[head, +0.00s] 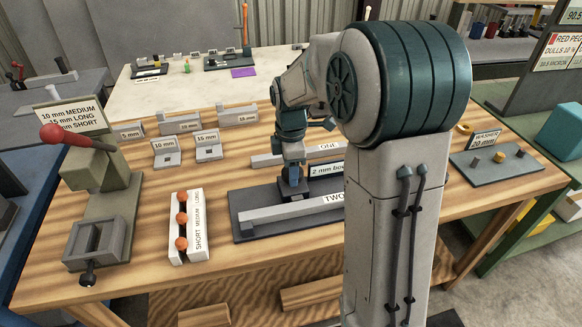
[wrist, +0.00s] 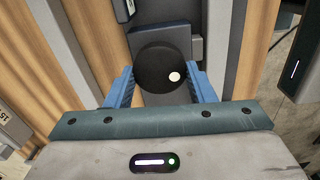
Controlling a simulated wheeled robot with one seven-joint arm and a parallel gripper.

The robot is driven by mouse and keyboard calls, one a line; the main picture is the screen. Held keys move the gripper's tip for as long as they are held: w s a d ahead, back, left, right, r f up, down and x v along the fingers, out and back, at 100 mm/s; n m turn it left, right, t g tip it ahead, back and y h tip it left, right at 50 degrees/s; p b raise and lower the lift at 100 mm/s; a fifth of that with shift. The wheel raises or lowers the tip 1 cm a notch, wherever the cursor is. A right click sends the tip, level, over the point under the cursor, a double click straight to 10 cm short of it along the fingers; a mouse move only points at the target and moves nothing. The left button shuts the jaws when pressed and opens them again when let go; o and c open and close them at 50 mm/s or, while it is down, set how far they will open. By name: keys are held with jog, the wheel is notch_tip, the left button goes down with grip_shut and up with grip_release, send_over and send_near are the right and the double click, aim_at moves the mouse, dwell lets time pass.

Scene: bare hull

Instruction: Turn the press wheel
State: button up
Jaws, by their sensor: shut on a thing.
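The press wheel (wrist: 157,68) shows in the wrist view as a round black disc with one pale spot near its lower right edge. My gripper (wrist: 162,88) has its two blue fingers closed against the left and right sides of this disc. In the head view my gripper (head: 292,178) points down over a dark base plate (head: 245,204), between two light grey bars marked ONE and TWO. My arm and gripper largely hide the wheel there.
A green press-like fixture with a red-knobbed lever (head: 110,165) stands at the left. A white rack with orange knobs (head: 199,240) is nearer. Small labelled blocks (head: 208,146) sit behind, and a washer tray (head: 495,168) lies right. Bare wood separates them.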

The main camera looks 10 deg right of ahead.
jog(key=m, duration=0.7)
jog(key=shift+w+r, duration=0.1)
jog(key=shift+w, duration=0.05)
jog(key=m, duration=0.8)
jog(key=shift+w+d+m, duration=0.1)
jog(key=shift+d+m, duration=0.05)
jog(key=shift+m, duration=0.15)
jog(key=m, duration=0.3)
jog(key=shift+m, duration=0.4)
jog(key=m+p, duration=0.1)
jog(key=m, duration=0.3)
jog(key=shift+d, duration=0.1)
jog(key=m, duration=0.4)
jog(key=shift+d+m+p, duration=0.1)
jog(key=shift+m+p, duration=0.25)
jog(key=shift+m, duration=0.05)
jog(key=shift+m+p, duration=0.3)
jog(key=shift+m, duration=1.2)
